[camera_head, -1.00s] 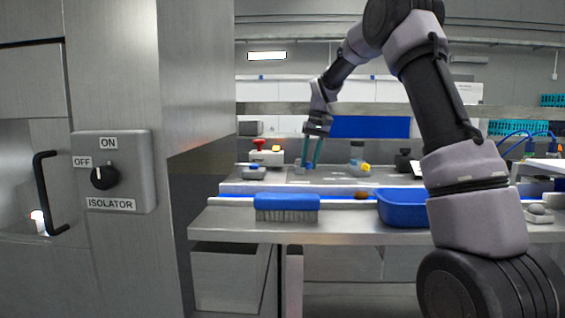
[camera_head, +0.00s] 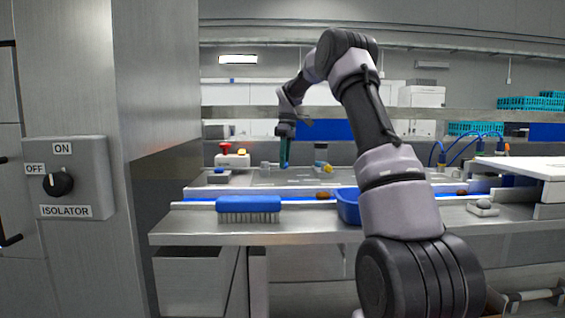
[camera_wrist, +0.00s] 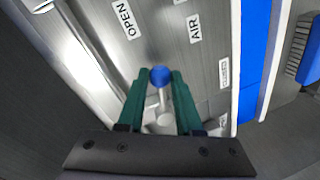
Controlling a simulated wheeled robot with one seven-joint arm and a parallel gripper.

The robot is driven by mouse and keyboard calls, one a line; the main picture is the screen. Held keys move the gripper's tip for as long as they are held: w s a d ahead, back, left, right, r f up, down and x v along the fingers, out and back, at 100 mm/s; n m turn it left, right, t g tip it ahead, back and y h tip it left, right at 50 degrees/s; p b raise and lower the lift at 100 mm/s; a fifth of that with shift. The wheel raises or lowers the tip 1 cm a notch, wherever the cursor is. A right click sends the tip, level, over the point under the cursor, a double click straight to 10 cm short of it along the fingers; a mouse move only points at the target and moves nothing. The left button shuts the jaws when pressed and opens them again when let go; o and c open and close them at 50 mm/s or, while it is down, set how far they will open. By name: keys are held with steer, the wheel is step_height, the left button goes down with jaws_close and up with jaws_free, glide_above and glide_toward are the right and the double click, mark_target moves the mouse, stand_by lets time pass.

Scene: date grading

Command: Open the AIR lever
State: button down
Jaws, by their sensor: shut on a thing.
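The AIR lever shows in the wrist view as a short metal stem (camera_wrist: 163,101) with a round blue knob (camera_wrist: 160,76). My gripper (camera_wrist: 159,78) has its two green fingers on either side of the knob and is shut on it. An OPEN label (camera_wrist: 127,19) and an AIR label (camera_wrist: 194,28) lie on the metal panel beyond the fingertips. In the head view my gripper (camera_head: 284,152) points down at the back of the bench, and the lever cannot be made out there.
A blue brush (camera_head: 248,204) and a blue tub (camera_head: 348,206) stand on the bench's front. A red button box (camera_head: 229,158) is left of my gripper. The grey ISOLATOR switch box (camera_head: 68,178) is on the cabinet at left. A white panel (camera_head: 503,167) juts in at right.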

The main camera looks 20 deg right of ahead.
steer(key=shift+w+d+n, duration=0.25)
steer(key=shift+w+n, duration=0.55)
steer(key=shift+n, duration=0.6)
steer(key=c, duration=0.6)
jaws_free()
steer(key=r, duration=0.3)
steer(key=w+r, duration=0.1)
steer(key=r, duration=0.3)
steer(key=w+d+r, duration=0.1)
steer(key=r, duration=0.2)
steer(key=shift+r, duration=0.3)
